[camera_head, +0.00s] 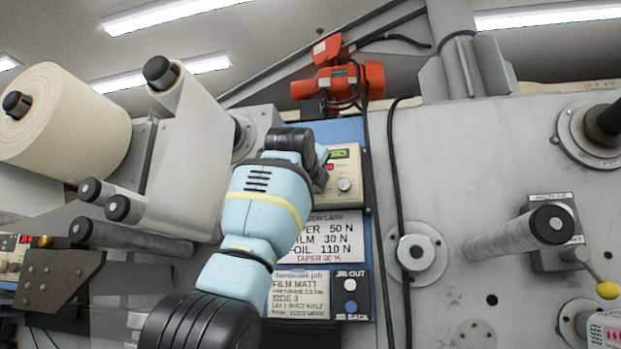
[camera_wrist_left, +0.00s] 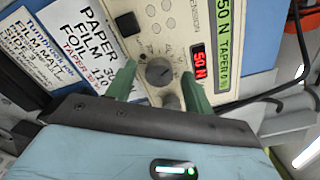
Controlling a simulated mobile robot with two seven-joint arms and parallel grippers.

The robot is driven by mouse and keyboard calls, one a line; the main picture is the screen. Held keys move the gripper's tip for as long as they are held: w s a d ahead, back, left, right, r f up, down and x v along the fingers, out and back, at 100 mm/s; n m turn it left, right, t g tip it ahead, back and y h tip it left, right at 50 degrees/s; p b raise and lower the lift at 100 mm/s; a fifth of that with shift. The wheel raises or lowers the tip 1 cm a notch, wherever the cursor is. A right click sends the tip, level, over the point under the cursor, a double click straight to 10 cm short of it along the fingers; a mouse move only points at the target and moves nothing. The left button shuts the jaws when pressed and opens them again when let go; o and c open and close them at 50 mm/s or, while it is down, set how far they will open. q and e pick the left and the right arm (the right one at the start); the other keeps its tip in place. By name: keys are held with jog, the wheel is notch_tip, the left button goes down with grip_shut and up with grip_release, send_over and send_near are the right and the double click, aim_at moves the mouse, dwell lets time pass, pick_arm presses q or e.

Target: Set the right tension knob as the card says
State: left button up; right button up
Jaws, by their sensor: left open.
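A pale control box (camera_head: 345,178) stands above the cards in the head view. My left gripper (camera_wrist_left: 158,88) is open at its face, one green finger on each side of a round grey knob (camera_wrist_left: 158,72); I see no clear contact. A second round part (camera_wrist_left: 172,102) sits beside it, partly hidden. A similar knob (camera_head: 344,184) shows right of my gripper in the head view. The job card (camera_head: 300,295) says FILM MATT. My right gripper is out of view.
A black cable (camera_head: 400,200) hangs right of the blue board (camera_head: 379,290). Rollers and a large cream roll (camera_head: 65,125) stand at the left. A roller end (camera_head: 550,225) and a yellow-tipped lever (camera_head: 606,289) are at the right.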

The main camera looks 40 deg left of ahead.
pick_arm(q)
jog(key=v, duration=0.7)
jog(key=shift+s, duration=0.2)
dwell(0.4)
